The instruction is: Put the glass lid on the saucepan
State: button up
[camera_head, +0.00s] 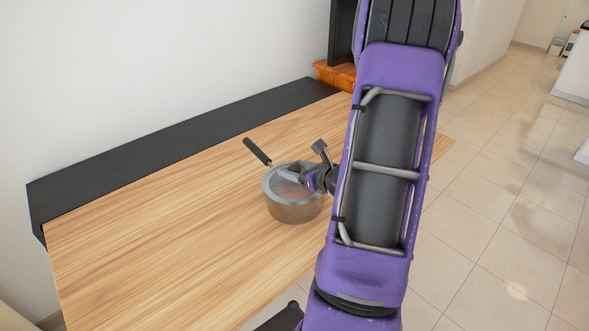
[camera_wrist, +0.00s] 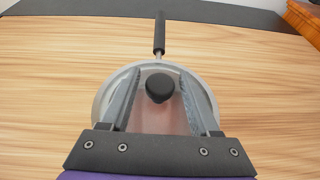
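The saucepan (camera_head: 292,211) is a steel pot on the wooden table, its long dark handle (camera_head: 257,151) pointing toward the back left. The handle also shows at the top of the wrist view (camera_wrist: 160,33). The glass lid (camera_wrist: 150,119) appears to lie over the pan's mouth, with a round black knob (camera_wrist: 160,87) near its middle. Whether its rim is fully seated is hard to tell. My gripper (camera_head: 303,176) is at the pan's top. In the wrist view, its fingers (camera_wrist: 162,76) are open on either side of the knob, with gaps visible.
The wooden table (camera_head: 160,240) is clear around the pan. A black strip (camera_head: 180,145) runs along its back edge by the wall. An orange-brown wooden piece (camera_head: 337,75) stands at the far end. Tiled floor (camera_head: 500,200) lies to the right.

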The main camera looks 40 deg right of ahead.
jog(key=shift+o, duration=0.3)
jog(key=shift+r, duration=0.1)
jog(key=shift+s+r, duration=0.1)
jog(key=p+v, duration=0.1)
jog(key=v, duration=1)
jog(key=shift+s, duration=0.4)
